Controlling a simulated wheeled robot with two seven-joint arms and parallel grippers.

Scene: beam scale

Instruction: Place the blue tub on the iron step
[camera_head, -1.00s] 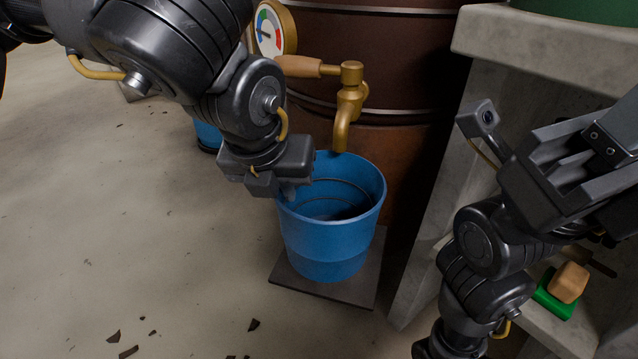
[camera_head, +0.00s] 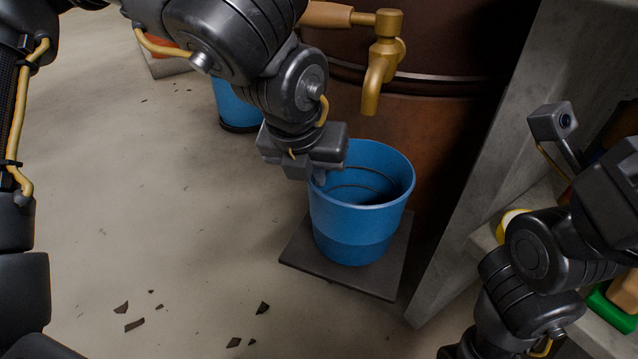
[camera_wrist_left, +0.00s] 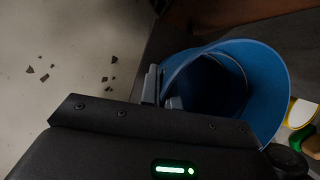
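The blue tub (camera_head: 352,225) is upright over the dark, flat iron step (camera_head: 330,271), below the brass tap. Its base looks to be on the plate; I cannot tell whether a small gap remains. My left gripper (camera_head: 318,178) is at the tub's left rim. In the left wrist view its fingers (camera_wrist_left: 161,92) sit on either side of the rim of the tub (camera_wrist_left: 262,75), closed on the wall. The inside of the tub looks empty, though its bottom is partly hidden. My right arm shows at the right, but its fingertips are outside the picture.
The brass tap (camera_head: 380,70) on the brown barrel (camera_head: 450,125) hangs just above and behind the tub. A concrete shelf wall (camera_head: 480,190) stands close on the right. Another blue container (camera_head: 235,108) is behind my left arm. Dark shards (camera_head: 134,325) lie on the open floor.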

